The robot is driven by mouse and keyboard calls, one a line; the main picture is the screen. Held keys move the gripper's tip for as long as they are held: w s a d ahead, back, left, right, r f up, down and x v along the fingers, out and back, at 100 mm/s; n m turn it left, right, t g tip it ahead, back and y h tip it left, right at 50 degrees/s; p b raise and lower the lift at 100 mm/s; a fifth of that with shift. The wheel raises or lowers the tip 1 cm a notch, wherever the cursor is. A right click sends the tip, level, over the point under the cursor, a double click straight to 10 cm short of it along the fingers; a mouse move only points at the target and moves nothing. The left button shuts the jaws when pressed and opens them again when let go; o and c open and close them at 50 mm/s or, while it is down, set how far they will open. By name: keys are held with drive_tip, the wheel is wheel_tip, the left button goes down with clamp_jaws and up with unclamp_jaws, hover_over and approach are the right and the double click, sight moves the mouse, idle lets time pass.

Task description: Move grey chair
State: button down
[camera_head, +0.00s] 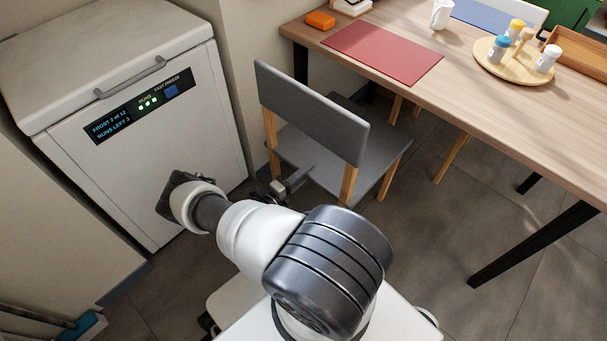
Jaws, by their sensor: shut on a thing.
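The grey chair (312,113) stands upright at the near left end of the wooden table, its grey backrest towards me and its legs of light wood. My gripper (297,181) is low behind the backrest, at the rear part of the chair's seat, and is shut on the chair. The fingertips are small in the view, so the exact spot they hold is hard to make out. My arm hides part of the floor in front of the chair.
A white chest freezer (135,95) stands close on the left. The wooden table (480,110) carries a red placemat (383,52), a white mug (441,14), an orange block (320,20) and a round tray (497,62) with shakers. Its black leg (535,245) stands right. Floor (440,235) between is clear.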

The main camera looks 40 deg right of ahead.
drive_tip(key=shift+a+f, duration=0.1)
drive_tip(key=shift+f, duration=0.25)
idle(0.4)
drive_tip(key=shift+d, duration=0.25)
